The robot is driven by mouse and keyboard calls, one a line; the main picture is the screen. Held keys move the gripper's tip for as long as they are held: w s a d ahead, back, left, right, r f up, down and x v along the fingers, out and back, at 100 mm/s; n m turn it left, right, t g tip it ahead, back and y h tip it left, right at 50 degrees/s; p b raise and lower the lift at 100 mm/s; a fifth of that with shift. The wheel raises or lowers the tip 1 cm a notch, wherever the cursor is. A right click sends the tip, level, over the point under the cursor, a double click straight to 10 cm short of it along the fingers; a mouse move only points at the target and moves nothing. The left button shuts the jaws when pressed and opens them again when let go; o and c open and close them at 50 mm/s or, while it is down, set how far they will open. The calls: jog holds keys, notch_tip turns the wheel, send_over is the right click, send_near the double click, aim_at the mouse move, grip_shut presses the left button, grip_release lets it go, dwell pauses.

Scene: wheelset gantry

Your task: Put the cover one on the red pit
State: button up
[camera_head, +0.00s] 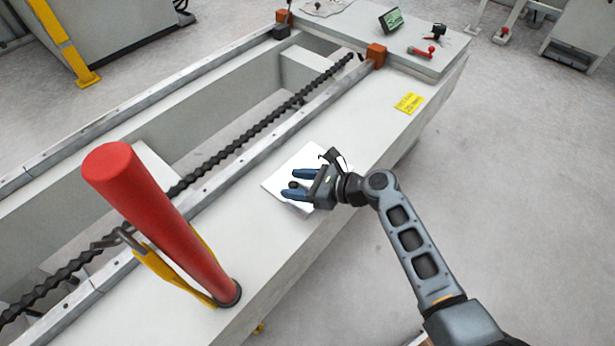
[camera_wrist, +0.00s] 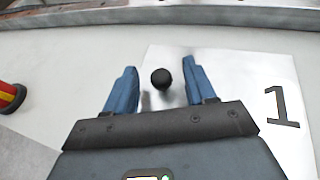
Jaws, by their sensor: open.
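The cover one is a flat white plate (camera_head: 301,160) lying on the pale bench top. In the wrist view the plate (camera_wrist: 240,75) bears a large black "1" on its right. A round black knob (camera_wrist: 162,78) stands up from it. My gripper (camera_head: 290,184) is open above the plate, its blue fingers on either side of the knob. In the wrist view the gripper (camera_wrist: 160,66) shows gaps between the knob and both fingers. I cannot make out a red pit. A thick red post (camera_head: 165,220) stands on the bench to the left.
A dark twisted screw shaft (camera_head: 250,130) runs along a trough beside the bench top. Orange blocks (camera_head: 376,55) sit at the far end, near a small green-screened device (camera_head: 391,19). A yellow label (camera_head: 409,103) marks the bench. Grey floor (camera_head: 520,180) is clear at right.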

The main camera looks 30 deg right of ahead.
grip_shut()
dwell(0.4)
jog(key=shift+r, duration=0.15)
